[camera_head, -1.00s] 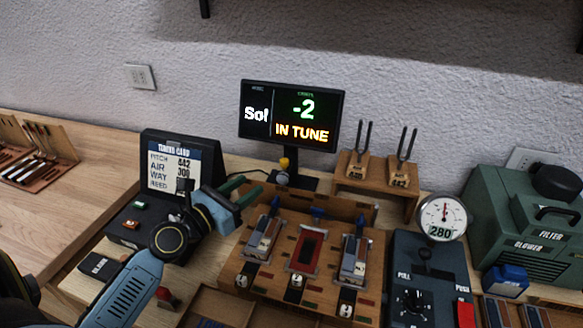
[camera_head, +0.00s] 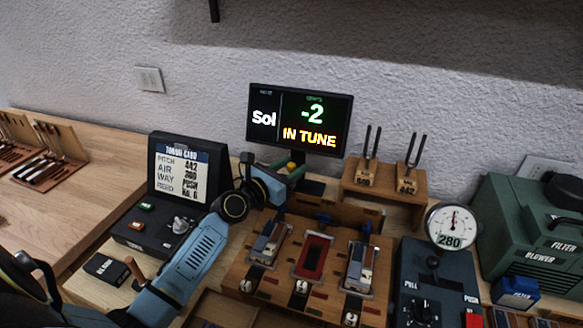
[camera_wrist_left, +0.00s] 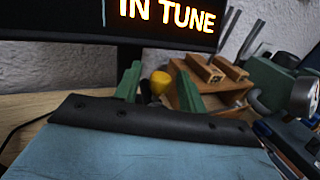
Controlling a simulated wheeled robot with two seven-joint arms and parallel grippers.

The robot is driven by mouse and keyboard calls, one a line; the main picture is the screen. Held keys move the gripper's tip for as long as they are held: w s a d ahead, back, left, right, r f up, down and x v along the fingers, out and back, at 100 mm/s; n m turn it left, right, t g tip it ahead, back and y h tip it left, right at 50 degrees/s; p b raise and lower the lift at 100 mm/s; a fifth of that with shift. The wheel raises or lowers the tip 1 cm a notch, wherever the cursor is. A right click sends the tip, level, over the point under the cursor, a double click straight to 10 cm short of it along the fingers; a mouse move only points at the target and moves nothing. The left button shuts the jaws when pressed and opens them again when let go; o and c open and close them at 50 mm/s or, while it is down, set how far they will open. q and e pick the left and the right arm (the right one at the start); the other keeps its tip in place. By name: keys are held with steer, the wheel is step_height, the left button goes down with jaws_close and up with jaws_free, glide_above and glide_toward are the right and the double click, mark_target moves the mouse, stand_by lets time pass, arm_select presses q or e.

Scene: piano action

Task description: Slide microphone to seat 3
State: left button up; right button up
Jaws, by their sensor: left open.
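The piece with the yellow rounded head (camera_head: 291,166), which I take to be the microphone, stands in front of the screen, behind the wooden bench block (camera_head: 235,272). It also shows in the left wrist view (camera_wrist_left: 160,82). My left gripper (camera_head: 288,180) is open. In the left wrist view its two green fingers (camera_wrist_left: 158,88) show on either side of the yellow head; I cannot tell whether they touch it. The gripper hides the lower part of the microphone. Three seats lie across the block: left (camera_head: 268,243), red middle (camera_head: 312,255) and right (camera_head: 359,267). My right gripper is not in view.
The screen (camera_head: 298,118) reads Sol, -2, IN TUNE. The tuning card panel (camera_head: 180,170) stands left. A wooden stand with two forks (camera_head: 382,184), a dial reading 280 (camera_head: 452,225) and a green blower (camera_head: 530,230) stand right. The table at far left has bare room.

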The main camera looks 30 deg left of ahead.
arm_select(q)
steer(key=shift+w, duration=0.25)
jaws_close()
steer(key=shift+d, duration=0.1)
